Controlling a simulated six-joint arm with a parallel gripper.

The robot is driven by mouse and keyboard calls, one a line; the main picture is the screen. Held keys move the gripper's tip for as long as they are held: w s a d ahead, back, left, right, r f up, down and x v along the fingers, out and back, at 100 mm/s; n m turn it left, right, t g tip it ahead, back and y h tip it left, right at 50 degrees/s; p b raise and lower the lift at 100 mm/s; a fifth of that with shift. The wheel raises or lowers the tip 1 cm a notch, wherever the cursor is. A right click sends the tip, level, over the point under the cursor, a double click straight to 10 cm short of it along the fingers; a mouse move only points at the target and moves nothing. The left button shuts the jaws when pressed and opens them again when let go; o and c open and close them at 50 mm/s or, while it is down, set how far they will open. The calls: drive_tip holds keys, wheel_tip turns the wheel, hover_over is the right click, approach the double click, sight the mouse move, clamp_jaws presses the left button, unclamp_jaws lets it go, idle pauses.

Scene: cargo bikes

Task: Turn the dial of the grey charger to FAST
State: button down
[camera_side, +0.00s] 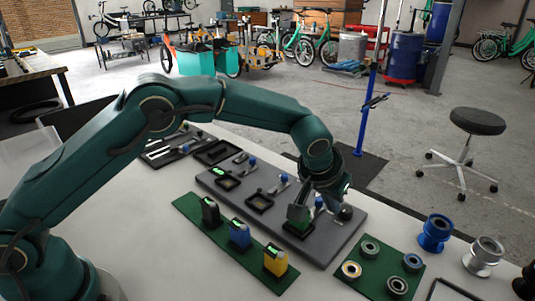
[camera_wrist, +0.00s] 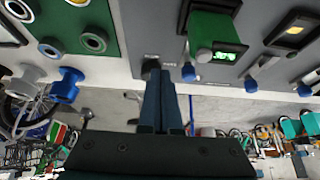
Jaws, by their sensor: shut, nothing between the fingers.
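The charger is a long grey panel (camera_side: 335,246) on the bench, and its bare surface also shows in the wrist view (camera_wrist: 262,12). A dark round knob that looks like the dial (camera_side: 345,213) stands at its right end; in the wrist view the dial (camera_wrist: 148,67) is partly behind my fingers. Small pale labels sit beside it, too blurred to read surely. My gripper (camera_wrist: 163,80) is shut and empty, its fingertips at the dial's side. I cannot tell whether they touch it. The dial's pointer is hidden or too small to see.
A green-cased battery (camera_wrist: 212,32) with a lit display stands in the dock beside the dial. Several blue-knobbed levers (camera_wrist: 250,85) line the panel. A green mat (camera_side: 190,208) holds dark, blue and yellow batteries. Another mat with rings (camera_side: 370,249) and loose hubs (camera_side: 434,234) lie right.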

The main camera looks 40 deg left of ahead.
sight(346, 222)
drive_tip(key=shift+r, duration=2)
drive_tip(key=shift+r, duration=0.1)
drive_tip(key=shift+w+d+f, duration=0.1)
drive_tip(key=shift+d+f, duration=0.35)
drive_tip(key=shift+f, duration=0.6)
drive_tip(key=shift+s+d+f, duration=0.1)
drive_tip(key=shift+d+f, duration=0.35)
drive_tip(key=shift+f, duration=0.6)
drive_tip(key=shift+w+d+f, duration=0.1)
drive_tip(key=shift+d+f, duration=0.35)
drive_tip(key=shift+f, duration=0.6)
drive_tip(key=shift+w+a, duration=0.15)
drive_tip(key=shift+w, duration=0.2)
